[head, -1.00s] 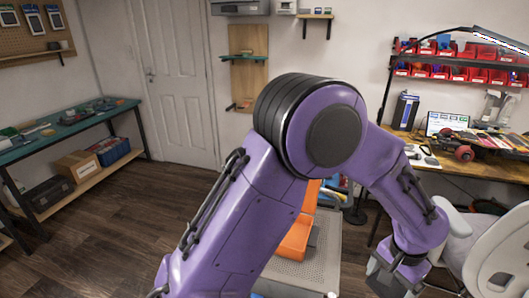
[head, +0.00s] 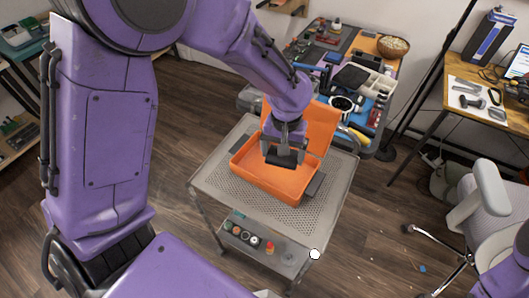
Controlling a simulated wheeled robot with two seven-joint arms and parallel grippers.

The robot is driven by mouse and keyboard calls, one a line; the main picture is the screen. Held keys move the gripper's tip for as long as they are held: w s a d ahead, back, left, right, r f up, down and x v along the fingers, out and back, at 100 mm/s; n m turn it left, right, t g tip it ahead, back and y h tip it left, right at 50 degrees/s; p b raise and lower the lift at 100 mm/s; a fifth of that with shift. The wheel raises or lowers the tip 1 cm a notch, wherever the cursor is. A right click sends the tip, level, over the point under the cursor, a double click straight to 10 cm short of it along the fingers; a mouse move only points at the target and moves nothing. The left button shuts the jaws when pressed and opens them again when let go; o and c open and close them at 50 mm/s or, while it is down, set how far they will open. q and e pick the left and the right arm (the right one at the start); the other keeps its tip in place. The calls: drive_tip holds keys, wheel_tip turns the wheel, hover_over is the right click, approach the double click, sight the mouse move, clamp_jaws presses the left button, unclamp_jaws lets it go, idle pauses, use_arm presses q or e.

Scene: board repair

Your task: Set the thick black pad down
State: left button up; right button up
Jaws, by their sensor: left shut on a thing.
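The thick black pad (head: 281,161) is between the fingers of my left gripper (head: 286,151). My left gripper is shut on it and holds it over the open orange case (head: 262,184). The pad appears above the case floor, inside the outline of its walls; I cannot tell whether it touches the floor. The case lies on a grey perforated cart (head: 222,174) with its lid raised at the back. My right gripper is not in view; only a piece of my purple right arm shows at the right edge.
A crowded bench (head: 352,50) with tools, trays and a bowl (head: 393,45) stands behind the cart. A wooden desk (head: 462,105) is at the right, with a grey chair (head: 480,205) in front. Bare cart top remains around the case.

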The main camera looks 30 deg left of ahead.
use_arm(q)
drive_tip(key=s+a+n, duration=0.3)
drive_tip(key=s+n, duration=0.7)
drive_tip(key=p, duration=0.2)
hover_over(275, 170)
wheel_tip(275, 170, down, 11)
wheel_tip(275, 170, down, 2)
drive_tip(key=shift+f+p, duration=0.2)
drive_tip(key=shift+p, duration=0.35)
drive_tip(key=shift+w+f, duration=0.1)
drive_tip(key=shift+f, duration=0.3)
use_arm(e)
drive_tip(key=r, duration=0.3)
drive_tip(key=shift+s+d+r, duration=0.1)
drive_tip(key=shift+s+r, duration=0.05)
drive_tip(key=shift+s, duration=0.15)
use_arm(q)
drive_tip(key=o, duration=1)
drive_tip(key=shift+f, duration=0.1)
wheel_tip(275, 170, up, 12)
drive_tip(key=shift+r+b, duration=0.15)
drive_tip(key=shift+b, duration=0.65)
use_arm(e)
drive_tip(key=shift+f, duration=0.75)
